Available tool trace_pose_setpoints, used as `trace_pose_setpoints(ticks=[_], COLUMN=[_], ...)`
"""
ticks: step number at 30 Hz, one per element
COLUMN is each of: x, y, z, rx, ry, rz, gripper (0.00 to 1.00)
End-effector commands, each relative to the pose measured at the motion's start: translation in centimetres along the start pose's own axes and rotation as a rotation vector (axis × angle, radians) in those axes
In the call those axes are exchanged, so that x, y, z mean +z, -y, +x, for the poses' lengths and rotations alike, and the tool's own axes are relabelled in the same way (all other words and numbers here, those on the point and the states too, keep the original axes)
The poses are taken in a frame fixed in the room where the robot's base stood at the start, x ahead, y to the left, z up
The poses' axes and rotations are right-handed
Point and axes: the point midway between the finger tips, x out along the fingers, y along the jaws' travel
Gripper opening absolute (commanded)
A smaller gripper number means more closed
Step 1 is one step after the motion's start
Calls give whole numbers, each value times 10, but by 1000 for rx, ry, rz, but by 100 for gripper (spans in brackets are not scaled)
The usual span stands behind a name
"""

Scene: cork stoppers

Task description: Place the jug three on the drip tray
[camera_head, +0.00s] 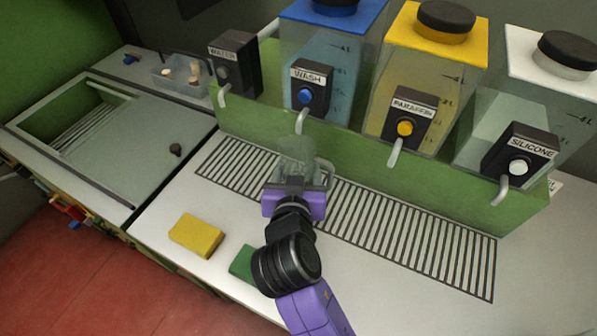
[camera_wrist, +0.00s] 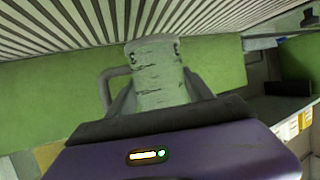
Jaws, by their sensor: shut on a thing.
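My gripper (camera_head: 297,183) is shut on a clear jug (camera_head: 297,150), whose number I cannot read. In the wrist view the jug (camera_wrist: 157,75) has dark marks on its wall and a handle (camera_wrist: 110,88) at its left, and it sits between the fingers. The jug is over or on the drip tray (camera_head: 400,235), below the wash spout. The slatted tray also shows in the wrist view (camera_wrist: 60,25). I cannot tell whether the jug touches the slats. The gripper hides its lower part.
Wash (camera_head: 315,70), paraffin (camera_head: 430,75) and silicone (camera_head: 520,115) tanks stand behind the tray, their spouts jutting forward; a water tap (camera_head: 235,65) is at left. A yellow block (camera_head: 196,235) and a green block (camera_head: 243,264) lie on the counter. A sink (camera_head: 75,125) is at far left.

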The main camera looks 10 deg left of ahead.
Motion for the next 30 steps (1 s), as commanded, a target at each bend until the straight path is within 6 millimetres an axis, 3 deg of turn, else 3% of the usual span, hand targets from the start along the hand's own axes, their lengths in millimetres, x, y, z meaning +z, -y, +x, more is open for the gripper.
trace_pose_setpoints(ticks=[6, 10, 18, 30], x=[-10, -5, 24, 26], y=[0, 0, 0, 0], z=[24, 28, 39, 40], rx=[1, 0, 0, 0], ry=[0, 1, 0, 0], rz=[0, 0, -1, 0], gripper=[18, 18, 18, 18])
